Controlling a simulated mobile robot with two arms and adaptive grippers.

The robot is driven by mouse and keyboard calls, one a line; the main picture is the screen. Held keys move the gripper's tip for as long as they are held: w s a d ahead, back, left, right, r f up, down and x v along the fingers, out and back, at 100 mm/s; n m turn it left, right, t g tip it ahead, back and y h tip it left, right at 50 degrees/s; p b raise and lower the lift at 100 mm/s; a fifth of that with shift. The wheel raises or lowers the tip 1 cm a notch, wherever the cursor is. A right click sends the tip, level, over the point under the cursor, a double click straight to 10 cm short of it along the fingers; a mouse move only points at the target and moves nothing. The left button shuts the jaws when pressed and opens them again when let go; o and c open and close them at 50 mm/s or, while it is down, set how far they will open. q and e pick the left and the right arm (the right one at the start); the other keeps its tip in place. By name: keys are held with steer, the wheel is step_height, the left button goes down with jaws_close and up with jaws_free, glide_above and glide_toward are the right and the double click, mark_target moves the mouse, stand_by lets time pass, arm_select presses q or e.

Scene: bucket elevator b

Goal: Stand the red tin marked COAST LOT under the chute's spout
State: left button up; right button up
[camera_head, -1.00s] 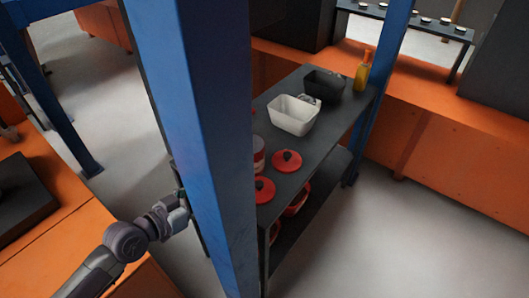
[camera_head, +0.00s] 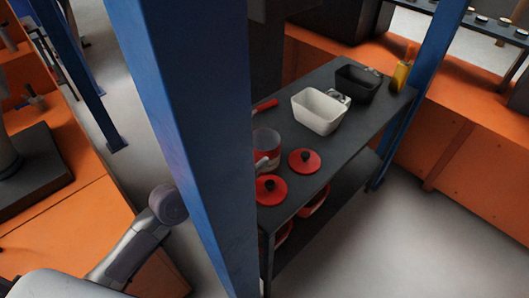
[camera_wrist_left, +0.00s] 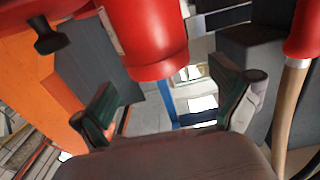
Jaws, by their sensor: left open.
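In the left wrist view, a large glossy red cylinder (camera_wrist_left: 150,40) fills the top middle, beyond and between my fingers; a pale strip shows on its left side. I cannot read COAST LOT on it, so I cannot tell if it is the tin. My left gripper (camera_wrist_left: 170,105) is open, fingers spread, with nothing between the tips. In the head view my left arm reaches in from the lower left, and the blue post hides its gripper. I cannot make out the chute's spout in either view. My right gripper is not in view.
A thick blue post (camera_head: 195,130) stands before the dark shelf table (camera_head: 345,150). On it are red lids (camera_head: 304,161), a red-and-pale pot (camera_head: 266,146), a white bin (camera_head: 318,111), a black bin (camera_head: 358,83) and a yellow bottle (camera_head: 403,72). Floor at right is clear.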

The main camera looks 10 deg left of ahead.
mark_target(275, 133)
arm_select(q)
steer(key=x, duration=0.5)
steer(key=shift+d+f, duration=0.1)
steer(key=shift+f, duration=0.1)
steer(key=shift+c, duration=0.3)
steer(key=shift+r, duration=0.1)
steer(key=c, duration=1.4)
